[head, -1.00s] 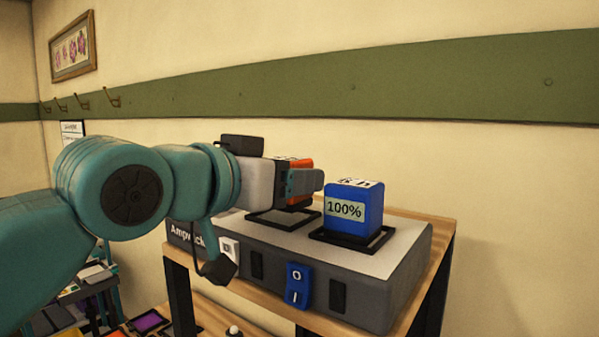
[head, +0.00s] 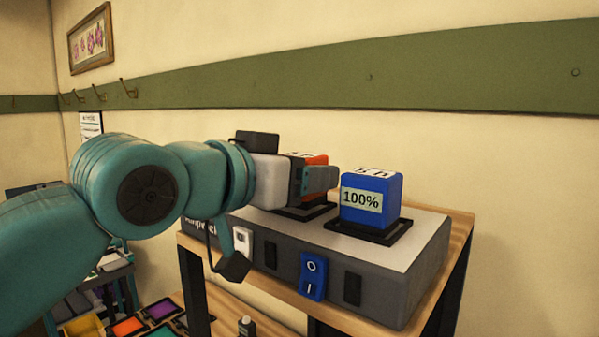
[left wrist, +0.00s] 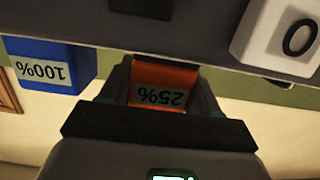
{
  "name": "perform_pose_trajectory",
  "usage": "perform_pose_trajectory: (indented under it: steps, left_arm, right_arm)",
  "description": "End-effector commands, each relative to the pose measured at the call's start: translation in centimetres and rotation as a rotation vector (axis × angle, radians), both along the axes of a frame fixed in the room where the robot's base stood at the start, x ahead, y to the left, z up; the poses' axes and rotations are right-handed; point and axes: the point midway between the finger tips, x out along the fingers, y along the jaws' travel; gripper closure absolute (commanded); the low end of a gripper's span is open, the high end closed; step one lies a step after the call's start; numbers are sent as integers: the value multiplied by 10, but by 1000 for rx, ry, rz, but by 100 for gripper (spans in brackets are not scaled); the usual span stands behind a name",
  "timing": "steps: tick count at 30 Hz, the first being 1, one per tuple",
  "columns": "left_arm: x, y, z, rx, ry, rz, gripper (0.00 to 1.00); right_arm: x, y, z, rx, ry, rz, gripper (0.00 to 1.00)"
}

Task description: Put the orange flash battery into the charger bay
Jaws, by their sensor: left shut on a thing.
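My left gripper (head: 320,179) is shut on the orange flash battery (head: 318,160), which is partly hidden behind the fingers. In the left wrist view the battery (left wrist: 162,80) sits between both fingers, its 25% label upside down. The grey charger (head: 330,262) stands on a wooden table. Its left bay (head: 318,211) has a dark frame and lies just below the gripper and battery. The battery's lower end is hidden, so I cannot tell whether it touches the bay.
A blue battery (head: 370,200) marked 100% stands in the charger's right bay (head: 400,234), close beside my gripper. The charger front has a blue switch (head: 312,276) and a white switch (head: 243,240). The wooden table's edge (head: 455,255) shows at right. Coloured items lie lower left.

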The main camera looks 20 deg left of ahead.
Motion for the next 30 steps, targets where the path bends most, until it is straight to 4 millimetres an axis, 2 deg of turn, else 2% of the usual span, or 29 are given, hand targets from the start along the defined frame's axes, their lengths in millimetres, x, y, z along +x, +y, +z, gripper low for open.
perform_pose_trajectory:
  steps: [16, 17, 19, 20, 30]
  left_arm:
    - [1, 0, -8, -1, -3, 1, 82]
    - [1, 0, -8, -1, -3, 1, 35]
    - [1, 0, -7, -2, -3, 1, 12]
    - [1, 0, -7, -1, -3, 1, 8]
    - [-2, 1, -9, 0, 1, 0, 8]
  right_arm:
    - [0, 0, -9, 0, 0, 0, 57]
    - [0, 0, -9, 0, 0, 0, 57]
    - [0, 0, -8, 0, 0, 0, 57]
    - [0, 0, -8, 0, 0, 0, 57]
    - [0, 0, -10, 0, 0, 0, 57]
